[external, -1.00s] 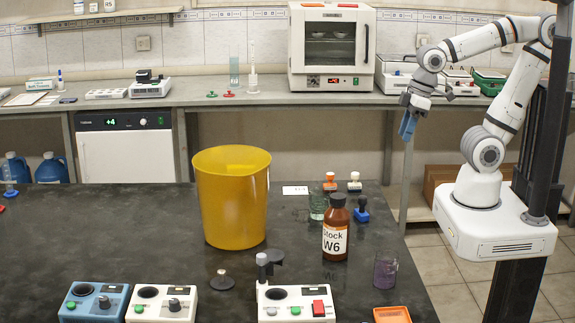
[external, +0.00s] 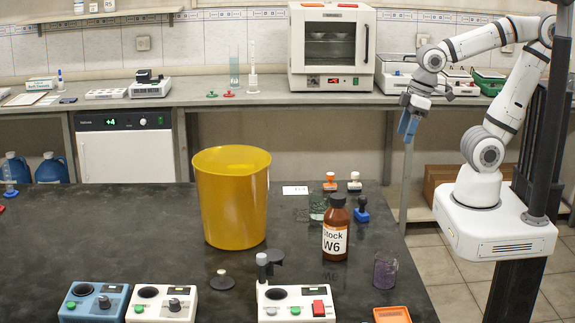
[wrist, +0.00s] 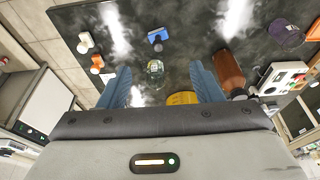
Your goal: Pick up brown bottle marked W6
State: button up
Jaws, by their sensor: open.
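The brown bottle (external: 335,228) stands upright on the dark bench, with a white label reading "Stock W6". In the wrist view the brown bottle (wrist: 229,72) lies just right of the right finger. My gripper (external: 408,125) hangs above and behind the bench's right rear edge, up and to the right of the bottle and apart from it. In the wrist view my gripper's blue fingers (wrist: 160,85) are spread with nothing between them in their grip.
A yellow bin (external: 232,200) is to the left. A purple-tinted beaker (external: 385,270) and a white device (external: 296,300) are in front. Orange (external: 330,181) and white (external: 354,181) stamps stand behind.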

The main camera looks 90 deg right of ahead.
jog(key=w+f+t+b, duration=0.3)
jog(key=w+f+b, duration=0.3)
jog(key=n+t+y+b, duration=0.7)
jog(key=t+y+b, duration=0.25)
jog(key=b, duration=0.95)
send_near(332, 201)
jog(key=x, duration=0.3)
jog(key=shift+g, duration=0.35)
jog(key=x, duration=0.7)
jog(key=shift+w, duration=0.15)
jog(key=shift+d+r, duration=0.1)
jog(key=shift+c, duration=0.4)
grip_shut()
